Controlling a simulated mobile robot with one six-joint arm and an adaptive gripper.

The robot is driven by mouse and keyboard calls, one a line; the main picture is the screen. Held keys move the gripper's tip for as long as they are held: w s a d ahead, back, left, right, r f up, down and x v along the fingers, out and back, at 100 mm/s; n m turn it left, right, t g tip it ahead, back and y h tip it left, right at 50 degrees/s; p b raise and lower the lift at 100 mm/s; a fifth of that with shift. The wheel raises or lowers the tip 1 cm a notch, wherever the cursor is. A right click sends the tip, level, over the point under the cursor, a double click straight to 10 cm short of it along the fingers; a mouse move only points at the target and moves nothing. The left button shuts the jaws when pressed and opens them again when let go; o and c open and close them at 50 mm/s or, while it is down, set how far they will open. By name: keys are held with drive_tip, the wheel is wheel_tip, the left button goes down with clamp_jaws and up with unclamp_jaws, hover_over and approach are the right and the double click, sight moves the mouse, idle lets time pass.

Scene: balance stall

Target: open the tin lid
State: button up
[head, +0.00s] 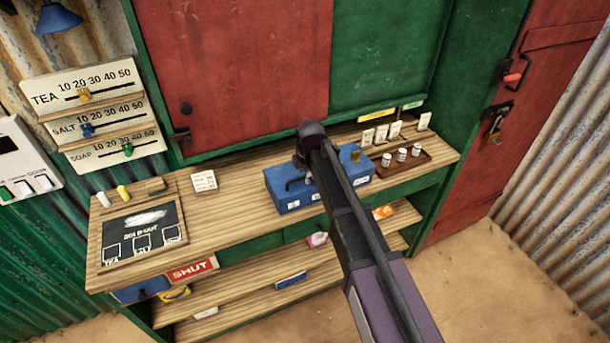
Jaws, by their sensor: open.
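The blue tin (290,203) stands on the wooden counter, right of its middle. It is box-shaped, with small white labels on its front. Its lid looks closed, and a dark curved part, perhaps a handle, shows on top at the left. My arm crosses in front of the tin and hides much of its middle and right. My gripper (303,176) is small and dark at the arm's far end, over the tin's top. It is open. I cannot tell whether it touches the lid.
A brown tray (422,158) with white cups stands right of the tin, with small cards behind. Red and green shutters (240,70) rise behind the counter.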

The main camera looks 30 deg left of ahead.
clamp_jaws()
drive_tip(key=shift+w+r, duration=0.2)
